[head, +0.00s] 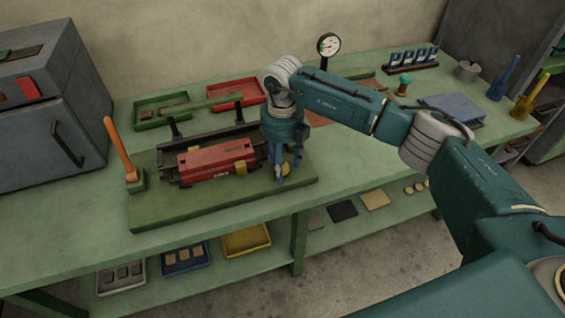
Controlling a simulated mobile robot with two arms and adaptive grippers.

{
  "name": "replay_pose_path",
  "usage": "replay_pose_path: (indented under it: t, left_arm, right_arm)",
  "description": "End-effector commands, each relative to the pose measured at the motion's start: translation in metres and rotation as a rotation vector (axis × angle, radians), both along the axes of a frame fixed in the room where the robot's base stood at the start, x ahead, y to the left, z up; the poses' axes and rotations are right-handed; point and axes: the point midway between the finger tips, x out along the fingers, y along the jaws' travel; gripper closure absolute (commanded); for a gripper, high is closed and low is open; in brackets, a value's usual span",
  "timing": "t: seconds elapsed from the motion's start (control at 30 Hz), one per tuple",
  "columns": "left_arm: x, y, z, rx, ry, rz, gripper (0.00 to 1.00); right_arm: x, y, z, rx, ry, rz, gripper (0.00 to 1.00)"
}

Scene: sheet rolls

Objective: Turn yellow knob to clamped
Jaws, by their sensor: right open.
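A yellow knob (284,169) sits near the right end of the sheet roll machine, low beside the red roller cover (215,160). My right gripper (282,174) points down over the knob, with its fingers around or just in front of it. The fingers partly hide the knob, and I cannot tell whether they touch it. The gripper is open. The machine stands on a green base plate (220,205). A lever with an orange handle (118,146) rises at the plate's left end. My left gripper is not in view.
A red tray (237,102) and a green tray (140,124) lie behind the machine. A dial gauge (328,44) stands at the back. A grey cabinet (85,120) fills the left. Blue and yellow tools stand at the right. The bench top right of the plate (345,160) is clear.

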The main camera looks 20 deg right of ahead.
Motion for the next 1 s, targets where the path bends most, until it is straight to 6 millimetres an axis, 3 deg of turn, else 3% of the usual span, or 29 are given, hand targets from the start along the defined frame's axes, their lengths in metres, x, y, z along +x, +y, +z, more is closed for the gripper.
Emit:
replay_pose_path:
  t: [0.53,0.7,1.0]
  left_arm:
    - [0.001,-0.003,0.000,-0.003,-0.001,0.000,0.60]
    - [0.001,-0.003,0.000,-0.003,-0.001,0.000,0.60]
    - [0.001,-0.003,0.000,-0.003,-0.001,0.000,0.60]
  right_arm:
    - [0.001,-0.001,0.101,0.000,-0.005,-0.001,0.49]
    - [0.000,-0.001,0.115,0.000,-0.002,-0.002,0.49]
    - [0.000,-0.001,0.117,0.000,-0.001,-0.002,0.49]
